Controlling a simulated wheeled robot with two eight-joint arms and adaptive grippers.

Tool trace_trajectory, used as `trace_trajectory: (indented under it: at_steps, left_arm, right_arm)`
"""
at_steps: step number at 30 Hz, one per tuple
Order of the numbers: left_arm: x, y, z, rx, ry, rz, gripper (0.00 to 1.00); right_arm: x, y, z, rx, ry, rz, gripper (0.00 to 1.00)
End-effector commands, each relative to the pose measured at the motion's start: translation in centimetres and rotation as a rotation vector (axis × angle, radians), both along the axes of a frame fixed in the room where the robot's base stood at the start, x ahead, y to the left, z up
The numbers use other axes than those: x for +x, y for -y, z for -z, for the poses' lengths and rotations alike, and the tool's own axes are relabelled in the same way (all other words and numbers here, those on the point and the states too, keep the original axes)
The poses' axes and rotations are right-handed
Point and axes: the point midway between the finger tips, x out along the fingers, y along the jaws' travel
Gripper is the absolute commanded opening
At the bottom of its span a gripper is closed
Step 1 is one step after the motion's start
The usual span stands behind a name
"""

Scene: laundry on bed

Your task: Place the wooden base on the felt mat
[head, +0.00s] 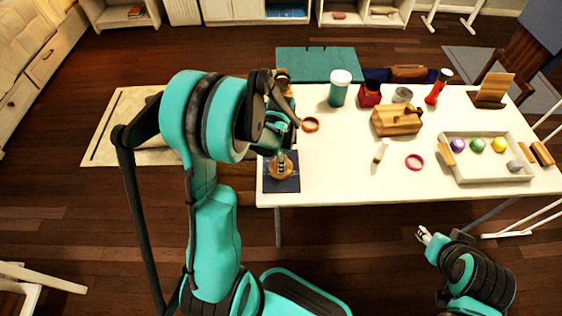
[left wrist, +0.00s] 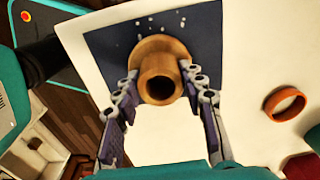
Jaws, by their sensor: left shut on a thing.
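The felt mat (head: 288,185) is a dark blue square at the near left corner of the white table. It also shows in the left wrist view (left wrist: 112,45) with white specks on it. The wooden base (left wrist: 160,58) is a round brown piece with a wide flange and a hollow upright neck. It is over the mat; I cannot tell whether it touches it. My left gripper (left wrist: 160,88) is shut on the base, one finger on each side. My right gripper (head: 424,236) is low in front of the table, away from the mat; its jaws are too small to read.
A brown ring (head: 310,125) lies right of the mat. Farther right are a wooden box (head: 396,122), a magenta ring (head: 414,162) and a white tray (head: 490,180) with several balls. A teal jar (head: 339,94) stands toward the back. The table's front middle is clear.

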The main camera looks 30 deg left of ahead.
Motion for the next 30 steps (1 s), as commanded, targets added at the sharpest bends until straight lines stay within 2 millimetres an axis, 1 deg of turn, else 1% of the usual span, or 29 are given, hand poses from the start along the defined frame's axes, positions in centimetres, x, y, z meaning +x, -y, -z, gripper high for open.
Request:
trace_trajectory:
  at_steps: [3, 6, 7, 8, 9, 18, 21, 23, 26, 30]
  left_arm:
    - [0.0, 0.0, -0.1, 0.0, 0.0, 0.0, 0.1]
    - [0.0, 0.0, 0.3, 0.0, 0.0, 0.0, 0.1]
    - [0.0, 0.0, 0.3, 0.0, 0.0, 0.0, 0.43]
    - [0.0, 0.0, 0.3, 0.0, 0.0, 0.0, 0.51]
    - [0.0, 0.0, 0.2, 0.0, 0.0, 0.0, 0.61]
    - [0.0, 0.0, 0.2, 0.0, 0.0, 0.0, 0.61]
    - [0.0, 0.0, -0.4, 0.0, 0.0, 0.0, 0.61]
    - [0.0, 0.0, -1.2, 0.0, 0.0, 0.0, 0.61]
    - [0.0, 0.0, -3.3, 0.0, 0.0, 0.0, 0.61]
    - [-0.1, 0.0, -6.6, 0.0, 0.0, 0.0, 0.61]
  right_arm:
    - [0.0, 0.0, -0.1, 0.0, 0.0, 0.0, 0.4]
    - [0.0, 0.0, 0.3, 0.0, 0.0, 0.0, 0.4]
    - [0.0, 0.0, 0.3, 0.0, 0.0, 0.0, 0.4]
    - [0.0, 0.0, 0.2, 0.0, 0.0, 0.0, 0.4]
    - [0.0, 0.0, 0.2, 0.0, 0.0, 0.0, 0.4]
    - [0.0, 0.0, 0.1, 0.0, 0.0, 0.0, 0.4]
    - [0.0, 0.0, -0.3, 0.0, 0.0, 0.0, 0.4]
    - [0.0, 0.0, -0.7, 0.0, 0.0, 0.0, 0.4]
    - [0.0, 0.0, -1.6, 0.0, 0.0, 0.0, 0.4]
    - [0.0, 0.0, -3.0, 0.0, 0.0, 0.0, 0.4]
